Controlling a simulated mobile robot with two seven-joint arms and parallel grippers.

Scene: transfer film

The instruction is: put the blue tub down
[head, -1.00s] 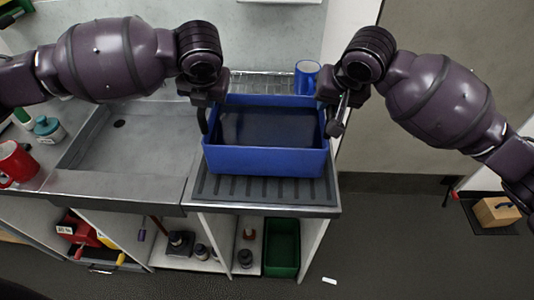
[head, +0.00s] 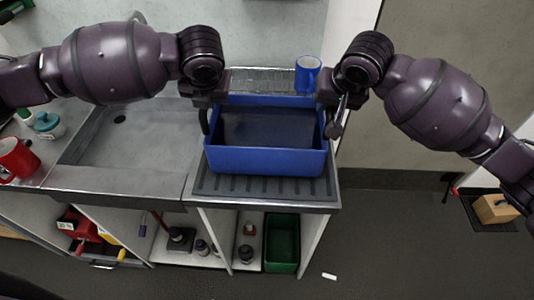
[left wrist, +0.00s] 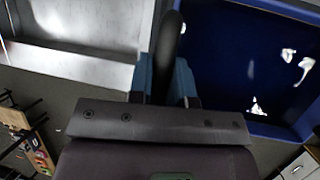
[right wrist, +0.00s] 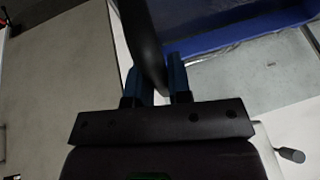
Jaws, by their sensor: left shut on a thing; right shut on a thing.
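The blue tub (head: 265,161) is over the ribbed drainboard (head: 215,187) to the right of the sink in the head view. It looks level, and I cannot tell whether its base touches the board. My left gripper (head: 206,120) is shut on the tub's left side, at a dark handle (left wrist: 168,45) in the left wrist view. My right gripper (head: 335,117) is shut on the dark handle (right wrist: 143,45) at its right side. The tub's blue wall also shows in the left wrist view (left wrist: 270,128) and the right wrist view (right wrist: 230,30). Its dark inside looks empty in the head view.
A blue mug (head: 307,74) stands behind the tub's right back corner. The empty sink (head: 130,150) lies to the left, with a red mug (head: 18,160) beyond it. A green crate (head: 282,243) stands on the shelf below. A wall closes the back.

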